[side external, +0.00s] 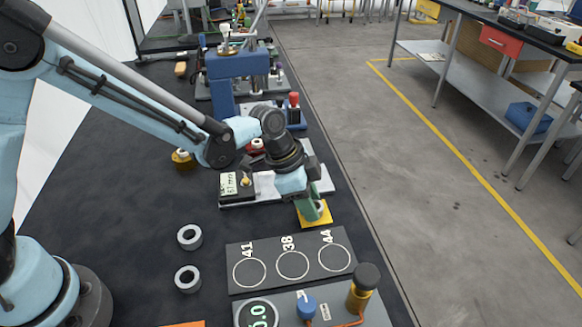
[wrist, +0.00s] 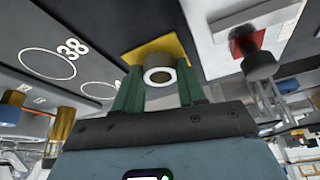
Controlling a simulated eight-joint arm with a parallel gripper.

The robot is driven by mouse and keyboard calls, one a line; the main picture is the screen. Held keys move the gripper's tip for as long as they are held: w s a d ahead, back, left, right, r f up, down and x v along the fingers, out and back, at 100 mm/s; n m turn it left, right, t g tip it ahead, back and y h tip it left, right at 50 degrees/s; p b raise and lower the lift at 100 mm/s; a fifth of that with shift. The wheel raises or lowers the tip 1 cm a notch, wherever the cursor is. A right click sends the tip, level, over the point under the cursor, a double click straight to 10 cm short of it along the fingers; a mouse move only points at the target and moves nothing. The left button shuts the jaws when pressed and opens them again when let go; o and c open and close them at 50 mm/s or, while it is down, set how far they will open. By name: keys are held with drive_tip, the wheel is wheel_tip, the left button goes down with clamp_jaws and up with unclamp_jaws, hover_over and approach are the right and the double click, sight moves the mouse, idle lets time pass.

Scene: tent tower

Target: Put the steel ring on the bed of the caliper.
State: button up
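A steel ring (wrist: 160,76) shows between my green fingers in the wrist view, over a yellow square pad (wrist: 143,52). In the side view the pad (side external: 322,221) lies under my gripper (side external: 314,214), whose fingers largely hide the ring. The fingers are close to both sides of the ring; I cannot tell whether they touch it. What looks like the caliper, a low pale unit with a small display (side external: 229,184), lies just behind and left of the gripper; my arm hides part of its bed.
A dark board (side external: 262,250) with circles marked 41, 38 and 44 lies in front of the pad. Two grey rings (side external: 189,237) (side external: 187,279) lie left of it. A knobbed panel (side external: 335,312) is at the front. A blue machine (side external: 222,97) stands behind.

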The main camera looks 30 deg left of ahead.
drive_tip(key=c, duration=0.4)
drive_tip(key=shift+r, duration=0.1)
